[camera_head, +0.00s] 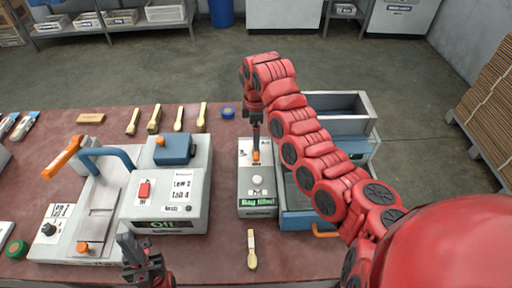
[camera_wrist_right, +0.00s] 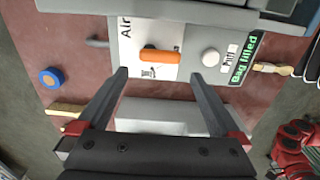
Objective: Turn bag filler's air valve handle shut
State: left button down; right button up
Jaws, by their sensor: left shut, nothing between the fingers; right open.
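The bag filler (camera_head: 257,207) is a pale box on the table with a green "Bag filled" display (camera_wrist_right: 246,58). Its orange air valve handle (camera_head: 256,156) shows in the right wrist view (camera_wrist_right: 160,55) as a bar lying crosswise on a white panel marked "Air". My right gripper (camera_head: 256,130) is above the handle, pointing down. In the right wrist view its fingers (camera_wrist_right: 160,75) are apart, with the handle beyond and between their tips; contact is not visible.
A press machine (camera_head: 165,205) with an "Off" display stands left of the bag filler. A blue-and-grey bin unit (camera_head: 345,105) stands right, partly behind my right arm.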

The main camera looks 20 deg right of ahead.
notch_tip(320, 180, down, 8)
jog(key=shift+r+p, duration=0.2)
jog(key=shift+p, duration=0.5)
